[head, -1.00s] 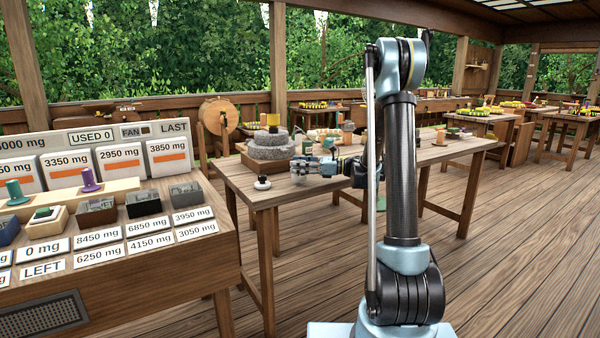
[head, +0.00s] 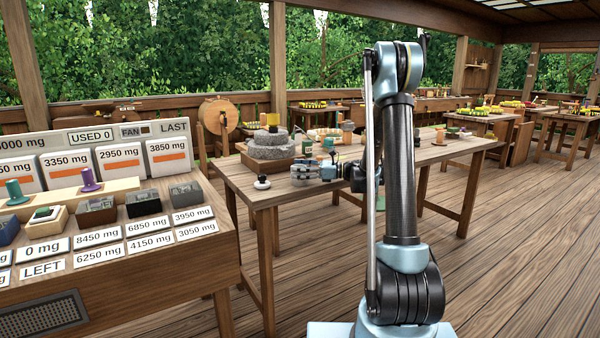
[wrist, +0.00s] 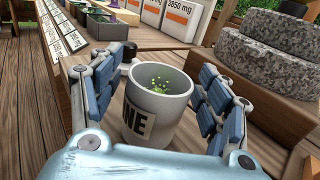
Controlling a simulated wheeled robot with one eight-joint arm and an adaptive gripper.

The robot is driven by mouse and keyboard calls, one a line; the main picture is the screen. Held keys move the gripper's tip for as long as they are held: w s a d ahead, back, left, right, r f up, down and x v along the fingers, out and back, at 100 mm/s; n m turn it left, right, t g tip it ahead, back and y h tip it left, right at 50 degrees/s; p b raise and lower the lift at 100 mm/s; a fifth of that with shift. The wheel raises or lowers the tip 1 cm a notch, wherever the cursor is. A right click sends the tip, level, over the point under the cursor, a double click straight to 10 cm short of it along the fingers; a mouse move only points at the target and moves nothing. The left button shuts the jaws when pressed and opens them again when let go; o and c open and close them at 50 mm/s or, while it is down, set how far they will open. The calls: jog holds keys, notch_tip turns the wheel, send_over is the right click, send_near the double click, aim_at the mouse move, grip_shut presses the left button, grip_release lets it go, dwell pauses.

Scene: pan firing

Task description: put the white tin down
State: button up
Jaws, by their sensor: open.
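The white tin (wrist: 158,98) stands upright on the wooden table in the wrist view. It has dark lettering ending in "INE" on its side and small green bits inside. My gripper (wrist: 160,78) is open, with its blue padded fingers on either side of the tin. A gap shows beside the tin on the right; contact on the left is hard to tell. In the head view my gripper (head: 308,172) is low over the near part of the table, and the tin cannot be made out clearly there.
Grey round millstones (head: 268,144) on a wooden base stand behind the gripper, at the right in the wrist view (wrist: 270,70). A small black-knobbed white item (head: 262,182) sits near the table's left edge. A weighing desk with labels (head: 100,205) stands at left.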

jog(key=s+d, duration=0.1)
jog(key=d, duration=1.1)
jog(key=s+a+f+n+h, duration=0.15)
jog(key=s+n+h, duration=0.75)
jog(key=s, duration=1.2)
jog(key=s+d+f+n+h, duration=0.4)
jog(key=s+d, duration=0.3)
jog(key=s, duration=0.2)
jog(key=s+d+f+n+h, duration=0.5)
jog(key=s+d+f+n, duration=0.1)
jog(key=s, duration=0.3)
jog(key=shift+s+d+f+t, duration=0.3)
jog(key=shift+s+d+f, duration=0.1)
jog(key=shift+d, duration=0.2)
